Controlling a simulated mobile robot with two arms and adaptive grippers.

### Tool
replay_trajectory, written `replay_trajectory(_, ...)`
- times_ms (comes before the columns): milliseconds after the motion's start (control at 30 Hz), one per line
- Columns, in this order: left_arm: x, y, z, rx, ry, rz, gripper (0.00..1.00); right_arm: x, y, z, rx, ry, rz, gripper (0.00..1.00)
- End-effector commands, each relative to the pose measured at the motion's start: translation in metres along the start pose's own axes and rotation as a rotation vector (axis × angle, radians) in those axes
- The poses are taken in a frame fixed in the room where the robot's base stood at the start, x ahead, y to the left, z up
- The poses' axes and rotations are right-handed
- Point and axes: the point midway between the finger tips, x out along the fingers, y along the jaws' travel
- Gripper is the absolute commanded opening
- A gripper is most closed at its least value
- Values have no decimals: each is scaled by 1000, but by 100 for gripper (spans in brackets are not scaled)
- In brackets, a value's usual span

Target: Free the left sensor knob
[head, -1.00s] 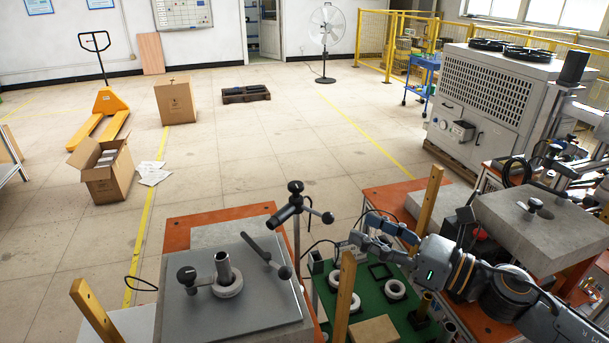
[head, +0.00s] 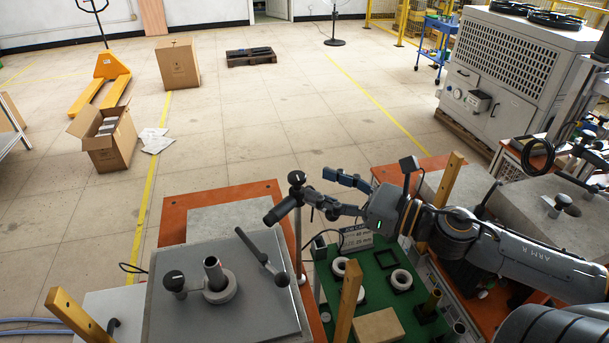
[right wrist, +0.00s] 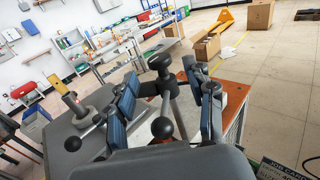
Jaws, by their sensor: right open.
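A metal post with a dark sensor clamp stands beside the grey plate. A black knob (head: 296,178) tops it, and a dark cylinder (head: 280,210) points left from it. In the right wrist view the top knob (right wrist: 160,62) shows beyond a dark ball end (right wrist: 162,128). Which of these is the left sensor knob, I cannot tell for certain. My right gripper (head: 328,191) is just right of the clamp head, open. In the right wrist view its blue-padded fingers (right wrist: 163,78) stand either side of the clamp, apparently gripping nothing. My left gripper is not in view.
The grey plate (head: 190,325) carries a ring with an upright tube (head: 213,270) and a ball-ended lever (head: 262,259). A wooden post (head: 348,300) rises at the front. A green board (head: 380,285) with white rings lies below my right arm.

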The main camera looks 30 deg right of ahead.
Motion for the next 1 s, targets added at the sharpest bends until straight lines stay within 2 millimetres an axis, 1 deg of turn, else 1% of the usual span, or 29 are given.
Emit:
replay_trajectory(100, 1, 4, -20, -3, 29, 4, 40, 15, 0, 2, 0, -5, 3, 54)
replay_trajectory(233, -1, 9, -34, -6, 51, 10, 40, 28, -1, 2, 1, -4, -1, 54)
replay_trajectory(367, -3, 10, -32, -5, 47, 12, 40, 37, 0, 2, 3, -5, 0, 54)
replay_trajectory(533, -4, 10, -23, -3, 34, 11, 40, 46, 0, 1, 2, -4, -1, 54)
replay_trajectory(700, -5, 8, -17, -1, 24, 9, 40, 49, 0, 0, 2, -1, -2, 54)
replay_trajectory(967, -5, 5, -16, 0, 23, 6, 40, 50, 0, 0, 3, 0, -2, 54)
replay_trajectory(1000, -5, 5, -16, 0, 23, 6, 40, 50, 0, 0, 3, 0, -1, 49)
